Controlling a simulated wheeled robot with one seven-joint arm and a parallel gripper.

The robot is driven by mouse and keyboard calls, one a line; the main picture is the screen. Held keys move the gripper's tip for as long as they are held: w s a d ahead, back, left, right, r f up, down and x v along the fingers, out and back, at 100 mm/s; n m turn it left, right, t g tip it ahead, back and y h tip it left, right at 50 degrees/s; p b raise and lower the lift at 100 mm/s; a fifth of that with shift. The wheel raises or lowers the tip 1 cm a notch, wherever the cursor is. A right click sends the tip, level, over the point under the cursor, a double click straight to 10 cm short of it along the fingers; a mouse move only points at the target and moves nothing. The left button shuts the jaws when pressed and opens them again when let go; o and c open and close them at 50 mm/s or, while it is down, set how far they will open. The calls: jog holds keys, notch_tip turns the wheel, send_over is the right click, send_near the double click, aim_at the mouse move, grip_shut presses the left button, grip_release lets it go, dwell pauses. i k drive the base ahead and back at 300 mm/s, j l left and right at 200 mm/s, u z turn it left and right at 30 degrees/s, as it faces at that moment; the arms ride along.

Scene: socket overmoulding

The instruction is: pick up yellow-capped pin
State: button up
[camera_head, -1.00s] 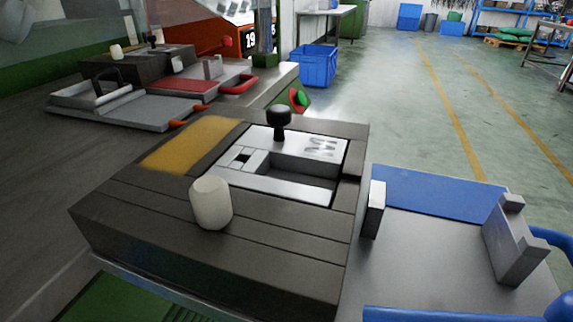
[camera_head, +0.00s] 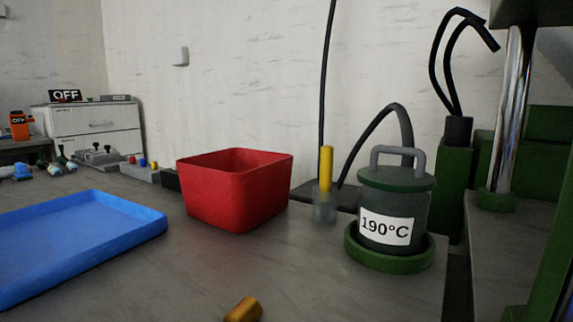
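A small grey block (camera_head: 140,174) stands at the back left of the worktop, with small red, yellow and blue tops on it. The yellow top (camera_head: 142,162) is in the middle; it is too small to tell whether it is a pin's cap. A taller yellow stick (camera_head: 326,168) stands upright in a translucent cup (camera_head: 325,206), between the red bin and the dark pot. My gripper is not in view.
A red bin (camera_head: 236,196) stands mid-table, with a blue tray (camera_head: 75,240) to its left. A dark pot marked 190°C (camera_head: 393,205) sits on a green base at right, beside green machinery. A brass-coloured cylinder (camera_head: 243,310) lies at the front edge.

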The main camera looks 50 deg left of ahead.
aim_at(154, 164)
jog(key=u, duration=1.9)
